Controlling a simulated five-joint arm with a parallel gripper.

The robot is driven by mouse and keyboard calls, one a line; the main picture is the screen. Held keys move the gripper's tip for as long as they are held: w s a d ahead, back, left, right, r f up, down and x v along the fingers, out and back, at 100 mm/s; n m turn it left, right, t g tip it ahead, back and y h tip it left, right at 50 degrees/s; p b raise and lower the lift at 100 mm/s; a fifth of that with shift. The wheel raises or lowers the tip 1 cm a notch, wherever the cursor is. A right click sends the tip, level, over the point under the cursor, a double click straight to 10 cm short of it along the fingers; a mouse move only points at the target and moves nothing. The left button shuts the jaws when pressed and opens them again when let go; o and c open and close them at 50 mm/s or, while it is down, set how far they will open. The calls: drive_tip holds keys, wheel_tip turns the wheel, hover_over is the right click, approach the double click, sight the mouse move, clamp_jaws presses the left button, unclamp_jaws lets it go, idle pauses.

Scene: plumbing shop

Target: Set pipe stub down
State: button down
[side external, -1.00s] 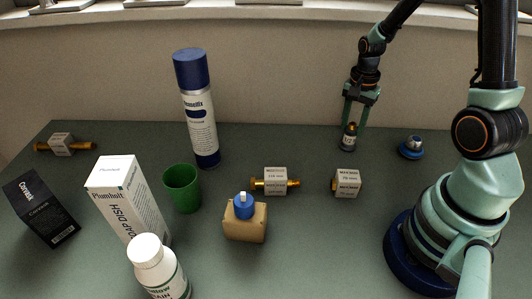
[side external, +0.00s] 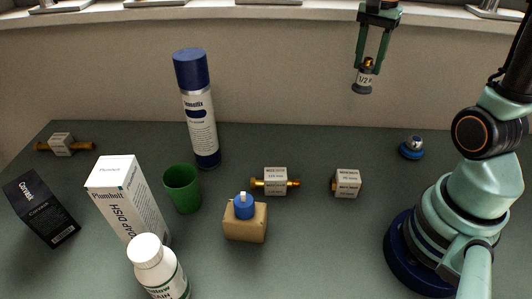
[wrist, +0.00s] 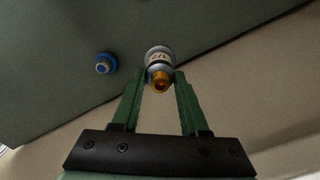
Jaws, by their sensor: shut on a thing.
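The pipe stub (side external: 362,79) is a short grey piece with a white band marked 1/2 and a brass top. My gripper (side external: 369,62) is shut on it and holds it almost upright, high above the back of the table, against the wall. In the wrist view the stub (wrist: 158,60) sits between the green fingertips (wrist: 159,80), its brass end facing the camera. Nothing touches its underside.
A blue-based part with a silver top (side external: 412,147) stands at the back right. Tagged brass pipes (side external: 346,183) (side external: 275,182) lie mid-table. A green cup (side external: 183,188), spray can (side external: 197,110) and blue-capped tan block (side external: 245,221) stand left. The back table between can and blue-based part is clear.

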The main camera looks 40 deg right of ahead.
drive_tip(key=shift+r, duration=0.55)
drive_tip(key=w+a, duration=0.1)
drive_tip(key=a, duration=1.4)
drive_tip(key=f, duration=1.9)
drive_tip(key=shift+w+a+f, duration=0.1)
drive_tip(key=shift+w+a, duration=0.1)
drive_tip(key=shift+a, duration=0.1)
drive_tip(key=shift+f, duration=0.15)
drive_tip(key=shift+c, duration=2.1)
unclamp_jaws()
